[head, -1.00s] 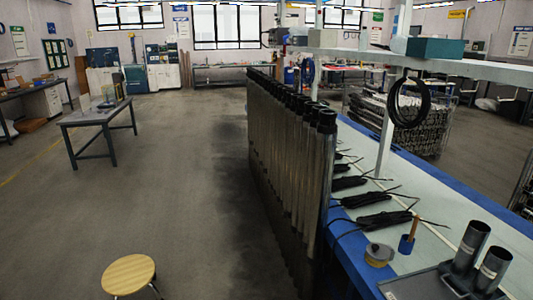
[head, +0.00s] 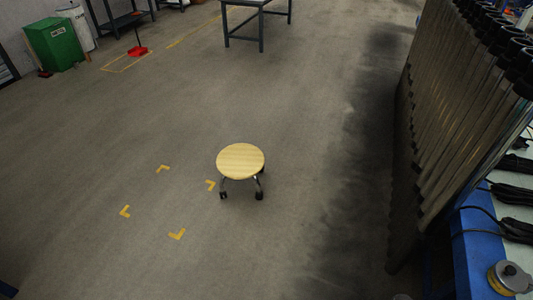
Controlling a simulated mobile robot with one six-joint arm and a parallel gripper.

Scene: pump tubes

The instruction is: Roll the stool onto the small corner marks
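The stool (head: 241,160) has a round light wood seat and dark casters on short metal legs. It stands upright on the grey floor near the middle of the head view. Small yellow corner marks lie to its left: a far one (head: 162,168), a left one (head: 125,211), a near one (head: 176,234) and a right one (head: 211,185). The right mark is close beside the stool's casters. The stool stands outside the square that the marks outline, and the floor inside is bare. My gripper is not in view.
A rack of upright metal tubes (head: 470,110) and a blue-edged bench (head: 478,250) line the right side. A dark-legged table (head: 245,22) stands at the back. A green bin (head: 54,44) and a red dustpan (head: 138,50) are far left. The floor around the stool is clear.

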